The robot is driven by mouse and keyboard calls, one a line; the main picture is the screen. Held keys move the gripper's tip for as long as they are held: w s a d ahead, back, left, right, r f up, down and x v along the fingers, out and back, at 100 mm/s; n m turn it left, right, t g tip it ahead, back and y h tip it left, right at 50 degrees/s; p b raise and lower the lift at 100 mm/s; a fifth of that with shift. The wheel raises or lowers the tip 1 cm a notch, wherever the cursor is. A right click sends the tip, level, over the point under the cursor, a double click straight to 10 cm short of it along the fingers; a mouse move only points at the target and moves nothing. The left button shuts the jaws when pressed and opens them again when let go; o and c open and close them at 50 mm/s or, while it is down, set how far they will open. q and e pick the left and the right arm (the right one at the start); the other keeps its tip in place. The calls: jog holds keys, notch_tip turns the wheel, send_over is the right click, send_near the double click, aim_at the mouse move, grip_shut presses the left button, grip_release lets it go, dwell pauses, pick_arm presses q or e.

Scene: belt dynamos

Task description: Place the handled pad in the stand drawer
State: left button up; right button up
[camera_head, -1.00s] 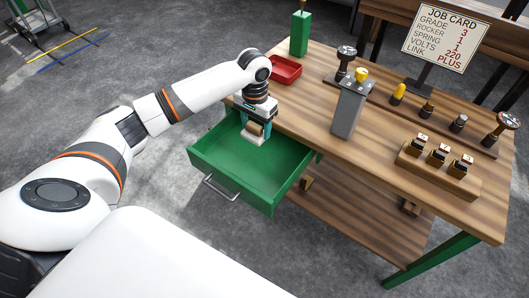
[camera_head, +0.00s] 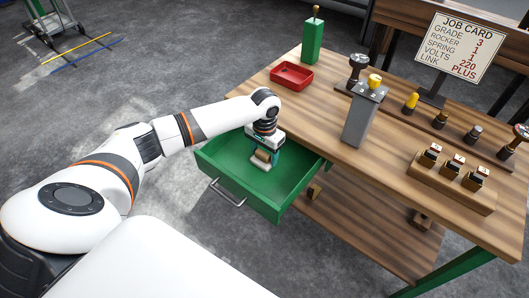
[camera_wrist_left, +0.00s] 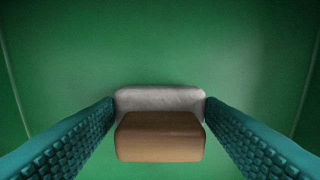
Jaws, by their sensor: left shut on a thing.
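The handled pad has a brown wooden handle (camera_wrist_left: 160,137) and a pale grey-white pad (camera_wrist_left: 160,100), both in the left wrist view. In the head view, it (camera_head: 261,165) is inside the open green stand drawer (camera_head: 256,204). My left gripper (camera_head: 264,156) reaches down into the drawer from above, its teal ridged fingers shut on the pad's two sides. The pad is low, near the drawer's green floor; I cannot tell if it touches. The drawer looks otherwise empty. My right gripper is out of view.
The wooden bench top (camera_head: 315,115) lies behind the drawer, with a red tray (camera_head: 291,76), a green post (camera_head: 313,42) and a grey post (camera_head: 365,115). A wooden block with several small parts (camera_head: 452,182) is at the right. The drawer floor around the pad is clear.

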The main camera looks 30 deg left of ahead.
aim_at(264, 151)
pick_arm(q)
jog(key=shift+f, duration=0.1)
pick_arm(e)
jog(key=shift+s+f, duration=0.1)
pick_arm(q)
jog(key=o, duration=1)
jog(key=shift+c, duration=0.2)
notch_tip(264, 151, up, 8)
jog(key=shift+f+p, duration=0.15)
jog(key=shift+p, duration=0.65)
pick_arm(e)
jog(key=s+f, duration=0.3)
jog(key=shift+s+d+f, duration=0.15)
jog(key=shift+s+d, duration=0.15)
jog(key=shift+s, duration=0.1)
